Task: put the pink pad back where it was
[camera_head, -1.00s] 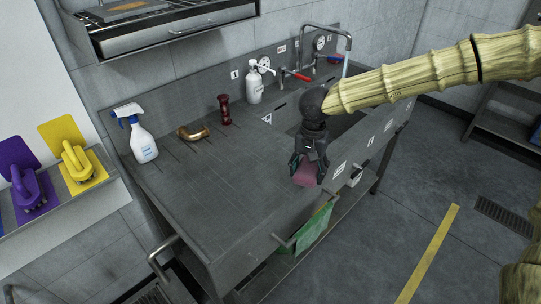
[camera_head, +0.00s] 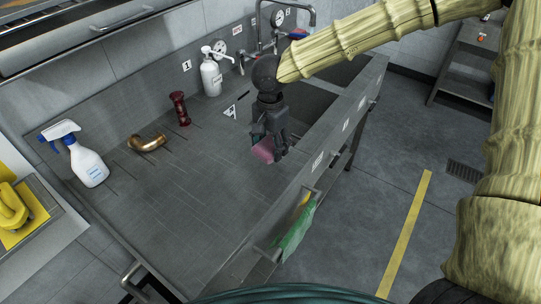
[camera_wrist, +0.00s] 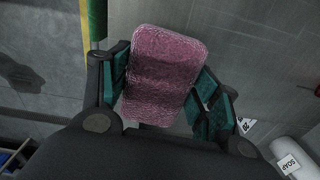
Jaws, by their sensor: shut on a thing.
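The pink pad (camera_head: 264,150) is held in my gripper (camera_head: 270,140), above the grey sink counter (camera_head: 190,200) near its front edge and left of the sink basin. In the wrist view the pad (camera_wrist: 165,70) is a textured pink block between the teal finger pads of my gripper (camera_wrist: 162,90). The fingers close on it from both sides. Its far end sticks out past the fingertips. The gap between pad and counter is hard to judge.
On the counter stand a spray bottle (camera_head: 86,163), a brass elbow pipe (camera_head: 147,142), a dark red fitting (camera_head: 180,108) and a white soap bottle (camera_head: 211,75). A green cloth (camera_head: 293,232) hangs on the front rail. The counter's middle is clear.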

